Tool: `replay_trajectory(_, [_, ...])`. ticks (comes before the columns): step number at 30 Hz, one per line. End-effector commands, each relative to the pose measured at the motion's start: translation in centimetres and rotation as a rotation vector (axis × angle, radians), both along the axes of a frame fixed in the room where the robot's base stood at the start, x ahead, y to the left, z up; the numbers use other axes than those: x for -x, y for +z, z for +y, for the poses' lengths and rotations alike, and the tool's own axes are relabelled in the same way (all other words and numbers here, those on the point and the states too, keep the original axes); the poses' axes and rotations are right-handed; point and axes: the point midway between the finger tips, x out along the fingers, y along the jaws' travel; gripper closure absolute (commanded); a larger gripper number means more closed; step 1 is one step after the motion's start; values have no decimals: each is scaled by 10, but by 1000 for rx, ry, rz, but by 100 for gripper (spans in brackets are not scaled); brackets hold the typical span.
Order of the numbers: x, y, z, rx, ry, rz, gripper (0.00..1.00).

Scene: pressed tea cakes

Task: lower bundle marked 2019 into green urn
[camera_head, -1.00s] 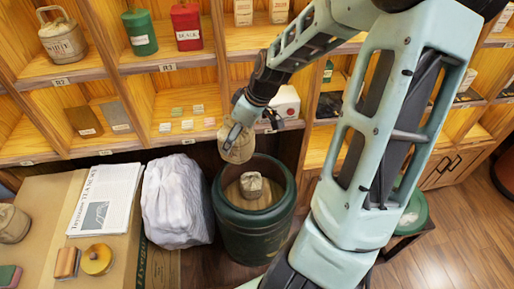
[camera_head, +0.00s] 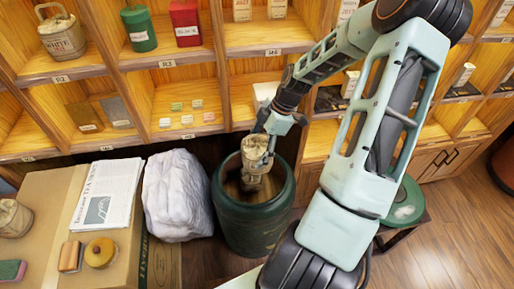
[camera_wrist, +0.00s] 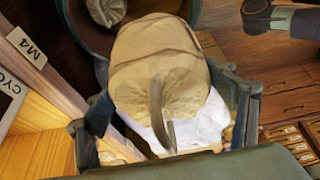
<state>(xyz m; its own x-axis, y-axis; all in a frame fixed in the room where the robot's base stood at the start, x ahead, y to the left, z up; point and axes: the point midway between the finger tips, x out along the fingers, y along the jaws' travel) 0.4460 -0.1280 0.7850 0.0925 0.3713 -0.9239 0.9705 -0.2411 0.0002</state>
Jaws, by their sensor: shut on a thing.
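My gripper (camera_head: 262,136) is shut on a tan cloth-wrapped bundle (camera_head: 254,151), held over the mouth of the dark green urn (camera_head: 254,226). In the wrist view the bundle (camera_wrist: 160,62) sits between the two fingers, its tied strap towards me. I cannot read a 2019 mark on it. Another wrapped bundle (camera_head: 251,182) is inside the urn, partly hidden below the held one. It also shows in the wrist view (camera_wrist: 106,8), inside the urn's rim (camera_wrist: 72,14). I cannot tell whether the two bundles touch.
A white wrapped lump (camera_head: 177,197) stands close left of the urn. A box with a newspaper (camera_head: 105,195) is further left. Wooden shelves (camera_head: 190,100) with tins and small packets rise behind. A green-topped stool (camera_head: 405,205) stands at the right.

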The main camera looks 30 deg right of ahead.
Motion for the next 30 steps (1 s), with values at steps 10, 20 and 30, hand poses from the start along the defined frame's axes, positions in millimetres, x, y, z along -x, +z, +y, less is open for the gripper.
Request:
replay_trajectory(10, [0,-47,0,-1,-1,0,67])
replay_trajectory(20, [-1,-84,0,0,-2,-1,67])
replay_trajectory(30, [-1,-88,0,0,-2,-1,67])
